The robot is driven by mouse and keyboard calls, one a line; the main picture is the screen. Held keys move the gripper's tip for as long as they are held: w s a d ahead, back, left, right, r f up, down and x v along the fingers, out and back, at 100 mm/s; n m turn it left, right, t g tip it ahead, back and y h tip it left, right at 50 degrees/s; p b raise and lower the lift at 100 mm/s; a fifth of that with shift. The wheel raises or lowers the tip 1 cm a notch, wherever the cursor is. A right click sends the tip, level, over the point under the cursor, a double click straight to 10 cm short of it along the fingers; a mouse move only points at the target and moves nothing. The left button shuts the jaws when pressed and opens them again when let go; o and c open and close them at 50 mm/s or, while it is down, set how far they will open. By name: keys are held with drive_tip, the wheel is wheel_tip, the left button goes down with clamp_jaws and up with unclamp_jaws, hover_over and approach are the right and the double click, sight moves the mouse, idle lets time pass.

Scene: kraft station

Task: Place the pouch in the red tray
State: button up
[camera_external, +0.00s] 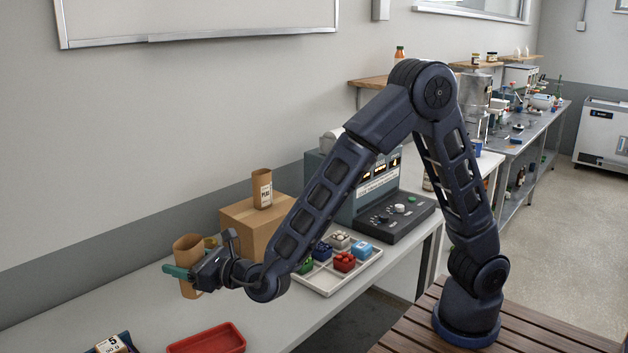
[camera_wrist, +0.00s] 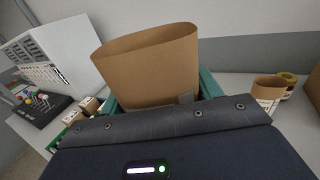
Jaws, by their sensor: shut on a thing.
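A brown kraft-paper pouch (camera_external: 187,248), open at the top, is held upright between the green fingers of my gripper (camera_external: 178,272) at the left of the external view. The pouch (camera_wrist: 150,68) also fills the middle of the wrist view, with a green finger on either side; its lower part is hidden behind the gripper body. The red tray (camera_external: 207,340) lies on the bench at the bottom of the external view, nearer the camera than the gripper and slightly right of it. The visible part of the tray is empty, and its near edge is cut off.
A cardboard box (camera_external: 247,224) carries another labelled brown pouch (camera_external: 262,190). A sectioned white tray (camera_external: 335,277) holds several coloured items beside a control machine (camera_external: 362,190). A dark blue container (camera_external: 118,346) with a labelled item stands left of the red tray. Bare bench lies between them.

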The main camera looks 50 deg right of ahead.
wheel_tip(320, 180, down, 20)
drive_tip(key=shift+r, duration=0.15)
idle(0.6)
drive_tip(key=o, duration=1)
drive_tip(key=shift+s, duration=0.1)
drive_tip(key=v, duration=1.2)
drive_tip(key=shift+d, duration=0.1)
